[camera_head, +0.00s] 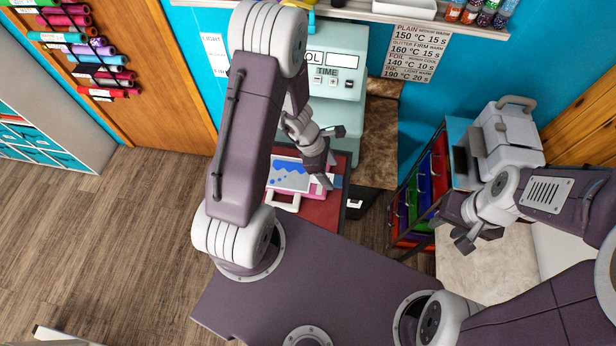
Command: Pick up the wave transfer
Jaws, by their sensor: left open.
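The wave transfer (287,177) is a pale sheet with a blue wave and blue dots. It lies on a pink-edged piece with a white handle, on the red work surface (313,212) in front of the pale green press. My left gripper (335,157) is open with nothing between its fingers. It is over the right side of the transfer, and part of that side is hidden by the gripper and arm. I cannot tell its height above the sheet. My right gripper (449,232) looks open and empty, to the right near the drawer rack.
The pale green press (345,65) stands behind the red surface. A rack of coloured drawers (425,185) and a white machine (508,138) are at the right. Vinyl rolls (85,50) hang at the upper left. Wooden floor (120,230) is clear at the left.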

